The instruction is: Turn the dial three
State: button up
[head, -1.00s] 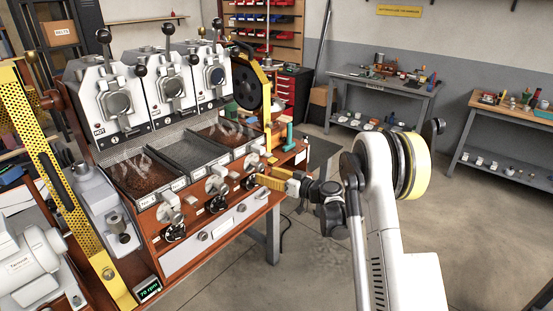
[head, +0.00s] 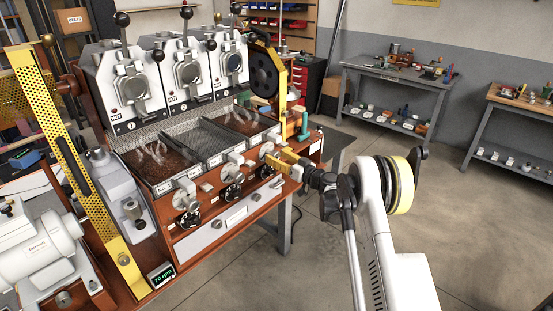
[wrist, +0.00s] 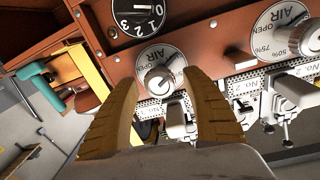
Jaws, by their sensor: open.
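The roaster's front panel carries white AIR dials with pale knobs and black numbered dials. In the head view the rightmost black dial (head: 265,172) is in the third column, close by my gripper (head: 278,158). In the wrist view a white-faced dial (wrist: 152,58) with a round pale knob (wrist: 160,80) lies ahead between the yellow fingertips of my gripper (wrist: 162,82). A black dial (wrist: 140,18) marked 0 to 3 is above it, partly cut off. My gripper is open and holds nothing. Whether a finger touches the knob, I cannot tell.
A second AIR dial (wrist: 296,35) is at right in the wrist view. A yellow post (wrist: 88,68) and a teal handle (wrist: 38,80) stand to the left. In the head view, HOT-marked roaster units (head: 130,85) stand behind the trays. Open floor (head: 430,240) lies to the right.

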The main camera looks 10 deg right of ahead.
jog(key=shift+w+a, duration=0.1)
jog(key=shift+w, duration=0.05)
jog(key=c, duration=1.2)
